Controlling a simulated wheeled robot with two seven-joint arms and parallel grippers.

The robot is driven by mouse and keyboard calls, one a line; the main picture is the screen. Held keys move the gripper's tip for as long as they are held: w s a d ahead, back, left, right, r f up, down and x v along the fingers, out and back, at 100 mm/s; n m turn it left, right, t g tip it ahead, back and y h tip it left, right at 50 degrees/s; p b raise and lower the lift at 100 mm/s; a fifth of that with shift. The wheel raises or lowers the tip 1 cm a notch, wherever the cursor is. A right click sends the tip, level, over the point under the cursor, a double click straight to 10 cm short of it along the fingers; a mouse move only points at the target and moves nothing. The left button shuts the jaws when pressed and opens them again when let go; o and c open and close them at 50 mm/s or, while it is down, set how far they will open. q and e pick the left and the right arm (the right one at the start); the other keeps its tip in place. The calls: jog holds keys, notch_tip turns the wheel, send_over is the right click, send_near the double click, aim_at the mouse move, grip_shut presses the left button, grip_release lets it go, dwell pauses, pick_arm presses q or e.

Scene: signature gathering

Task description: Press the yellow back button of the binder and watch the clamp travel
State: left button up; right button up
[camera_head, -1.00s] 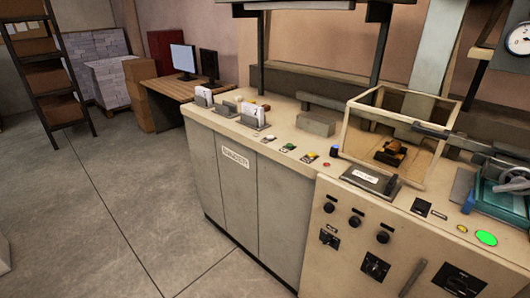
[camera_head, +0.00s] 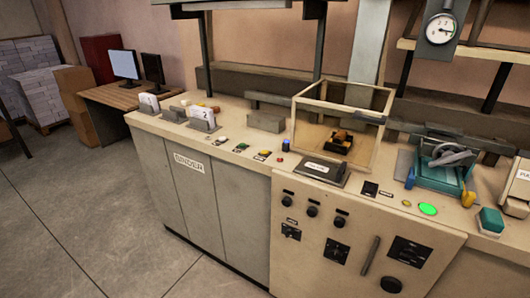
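The binder is the left part of a long beige counter, with a label reading "BINDER" (camera_head: 189,163) on its grey front. A row of small buttons lies on its top edge: a white one (camera_head: 222,139), a green one (camera_head: 241,147) and a yellow one (camera_head: 263,153). A blue knob (camera_head: 285,145) and a small red button (camera_head: 279,160) are just right of them. A grey block (camera_head: 266,122) sits behind the row; I cannot tell whether it is the clamp. Neither of my grippers is in view.
A clear box (camera_head: 340,115) with an orange and black item inside stands right of the buttons. A teal machine (camera_head: 437,170) and a lit green button (camera_head: 428,209) are further right. Numbered white cards (camera_head: 202,115) stand at left. The floor (camera_head: 90,225) in front is free.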

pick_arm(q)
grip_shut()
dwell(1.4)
